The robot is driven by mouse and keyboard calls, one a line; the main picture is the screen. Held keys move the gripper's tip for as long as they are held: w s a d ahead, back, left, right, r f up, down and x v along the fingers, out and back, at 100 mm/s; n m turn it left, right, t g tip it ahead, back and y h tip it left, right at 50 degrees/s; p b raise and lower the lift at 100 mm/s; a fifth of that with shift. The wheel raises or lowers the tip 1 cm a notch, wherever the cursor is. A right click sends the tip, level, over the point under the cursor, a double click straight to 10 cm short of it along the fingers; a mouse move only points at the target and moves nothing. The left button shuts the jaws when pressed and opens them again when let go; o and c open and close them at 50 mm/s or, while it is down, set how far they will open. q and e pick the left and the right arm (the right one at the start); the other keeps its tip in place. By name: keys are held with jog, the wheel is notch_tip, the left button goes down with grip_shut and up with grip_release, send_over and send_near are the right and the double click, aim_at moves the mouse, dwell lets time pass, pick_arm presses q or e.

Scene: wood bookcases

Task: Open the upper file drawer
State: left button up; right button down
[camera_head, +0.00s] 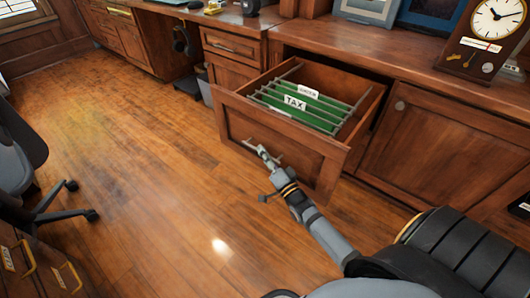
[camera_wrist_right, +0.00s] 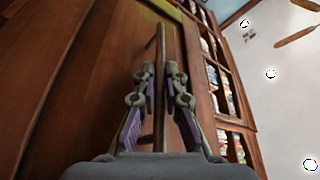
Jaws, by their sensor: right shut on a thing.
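The upper file drawer (camera_head: 270,140) is pulled out of the wooden cabinet in the head view. Green hanging folders (camera_head: 300,105) with white labels, one reading TAX, show inside it. My right gripper (camera_head: 266,156) is at the drawer's front panel, shut on its bar handle (camera_head: 277,160). In the right wrist view, the two fingers (camera_wrist_right: 158,90) close around the metal handle (camera_wrist_right: 160,50), which runs up between them. My left gripper is not in view.
A cabinet door (camera_head: 430,145) with a round knob is right of the drawer. A clock (camera_head: 490,30) and picture frames stand on the counter. An office chair (camera_head: 30,170) is at the left. The wooden floor (camera_head: 140,160) between is clear.

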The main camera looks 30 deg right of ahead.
jog(key=shift+f, duration=0.1)
jog(key=c, duration=1.7)
grip_release()
jog(key=shift+s, duration=0.1)
jog(key=v, duration=1.2)
